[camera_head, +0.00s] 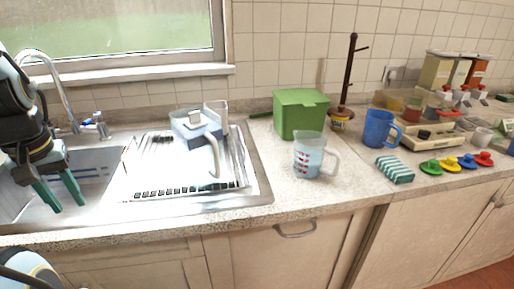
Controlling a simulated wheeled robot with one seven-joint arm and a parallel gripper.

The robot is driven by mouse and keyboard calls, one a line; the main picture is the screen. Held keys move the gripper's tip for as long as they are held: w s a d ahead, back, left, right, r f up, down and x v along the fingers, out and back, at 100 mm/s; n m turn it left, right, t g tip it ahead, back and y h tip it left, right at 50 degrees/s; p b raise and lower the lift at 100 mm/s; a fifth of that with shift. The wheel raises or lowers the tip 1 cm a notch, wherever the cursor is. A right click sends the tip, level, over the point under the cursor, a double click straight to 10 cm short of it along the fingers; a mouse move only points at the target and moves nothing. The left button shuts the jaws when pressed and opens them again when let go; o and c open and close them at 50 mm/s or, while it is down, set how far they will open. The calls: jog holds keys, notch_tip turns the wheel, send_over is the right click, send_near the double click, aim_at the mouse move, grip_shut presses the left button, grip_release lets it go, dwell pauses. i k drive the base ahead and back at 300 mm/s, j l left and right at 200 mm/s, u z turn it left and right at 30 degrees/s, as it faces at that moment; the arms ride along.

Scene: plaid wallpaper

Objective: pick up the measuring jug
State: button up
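The measuring jug (308,155) is clear with red markings and a pale handle on its right side. It stands upright on the speckled worktop, in front of a green box. My gripper (64,200) has teal fingers and is at the far left, over the sink. Its fingers point down and stand apart with nothing seen between them. It is well to the left of the jug, with the draining board between them.
A clear jug-like container (190,128) with a white handle stands on the draining board (150,184). The green box (297,112) is close behind the measuring jug. A blue mug (377,129) and a striped packet (394,169) are to its right. The tap (66,92) rises near my arm.

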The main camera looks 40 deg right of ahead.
aim_at(310, 149)
jog(key=k+l+u, duration=0.25)
jog(key=k+l, duration=0.15)
jog(key=l, duration=0.25)
jog(key=k+l+u, duration=0.3)
jog(key=k+l, duration=0.15)
jog(key=l, duration=0.15)
jog(key=k+l+u, duration=0.25)
jog(key=l, duration=0.15)
jog(key=k+l+u, duration=0.3)
jog(key=i+l, duration=0.05)
jog(key=l, duration=0.05)
